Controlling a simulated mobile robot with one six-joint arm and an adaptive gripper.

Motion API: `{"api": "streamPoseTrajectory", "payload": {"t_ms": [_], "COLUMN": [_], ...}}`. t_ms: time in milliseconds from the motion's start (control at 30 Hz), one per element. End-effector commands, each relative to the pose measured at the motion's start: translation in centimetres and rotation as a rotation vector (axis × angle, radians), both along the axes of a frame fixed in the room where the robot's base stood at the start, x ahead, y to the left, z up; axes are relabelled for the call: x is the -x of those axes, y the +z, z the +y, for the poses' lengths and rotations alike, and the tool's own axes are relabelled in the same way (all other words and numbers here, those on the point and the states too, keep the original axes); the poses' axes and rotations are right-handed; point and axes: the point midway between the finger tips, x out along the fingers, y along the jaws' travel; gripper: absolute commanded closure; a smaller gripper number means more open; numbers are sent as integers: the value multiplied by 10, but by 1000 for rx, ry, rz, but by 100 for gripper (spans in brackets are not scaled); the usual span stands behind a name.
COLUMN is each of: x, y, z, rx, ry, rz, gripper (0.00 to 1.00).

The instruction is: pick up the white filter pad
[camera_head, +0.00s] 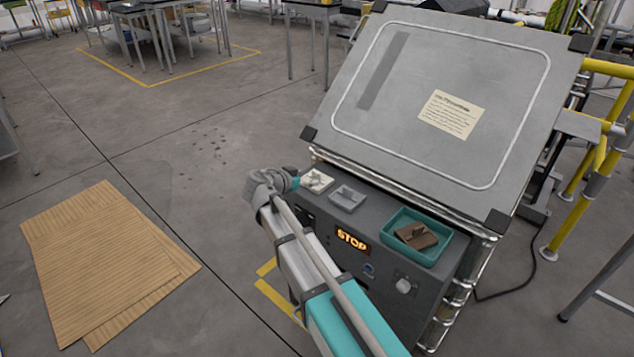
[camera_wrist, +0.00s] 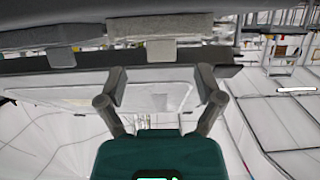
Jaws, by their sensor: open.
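The white filter pad (camera_head: 317,181) lies flat at the left end of the dark machine's front ledge, with a small raised tab on it. In the wrist view a pale pad with a tab, seemingly the white one (camera_wrist: 180,26), spans the top centre, beyond the fingertips. My gripper (camera_head: 292,178) is just left of the white pad in the head view, close to it. In the wrist view my gripper (camera_wrist: 161,88) has its two fingers wide apart with nothing held between them. Whether a finger touches the pad cannot be told.
A grey pad (camera_head: 347,198) lies right of the white one. A teal tray (camera_head: 447,252) holding a brown pad (camera_head: 417,236) stands further right. A large tilted grey panel (camera_head: 400,105) rises behind the ledge. Cardboard sheets (camera_head: 95,260) lie on the floor at left.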

Motion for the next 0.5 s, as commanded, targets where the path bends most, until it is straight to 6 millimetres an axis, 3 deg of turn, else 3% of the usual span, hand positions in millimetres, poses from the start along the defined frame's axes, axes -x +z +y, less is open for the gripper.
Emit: {"api": "streamPoseTrajectory", "payload": {"t_ms": [500], "x": [-37], "y": [-17], "z": [-28], "rx": [0], "ry": [-2], "rz": [0], "gripper": [14]}}
